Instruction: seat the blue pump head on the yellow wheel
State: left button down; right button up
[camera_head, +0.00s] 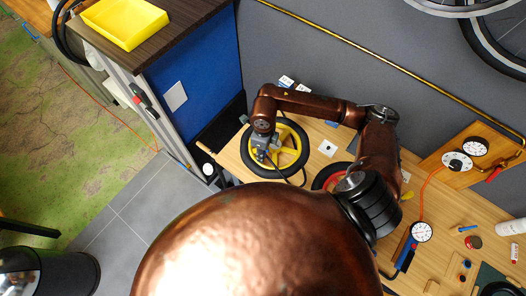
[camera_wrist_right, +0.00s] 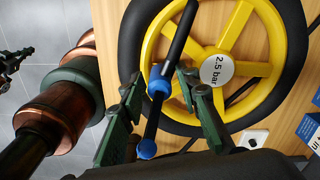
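The yellow wheel (camera_head: 291,156) with a black tyre lies flat on the wooden bench in the head view. It fills much of the right wrist view (camera_wrist_right: 222,38), with a white "2.5 bar" disc at its hub. The blue pump head (camera_wrist_right: 158,84) shows over the wheel's left part, with black lengths running from both ends and a blue knob (camera_wrist_right: 147,149). I cannot tell whether it touches the wheel. My right gripper (camera_wrist_right: 162,82) is open, its green fingers spread either side of the pump head with visible gaps. A small dark gripper-like shape (camera_wrist_right: 12,66), possibly my left gripper, is at the far left edge.
A second wheel with a red rim (camera_head: 328,178) is partly hidden by my arm. A pressure gauge (camera_head: 421,232), a gauge board (camera_head: 460,160) and small bottles occupy the bench's right side. A yellow tray (camera_head: 124,22) sits on the dark cabinet top. A grey wall stands behind.

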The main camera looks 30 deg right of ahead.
jog(key=shift+o, duration=1.1)
notch_tip(320, 180, up, 12)
jog(key=shift+d, duration=0.1)
jog(key=shift+f, duration=0.1)
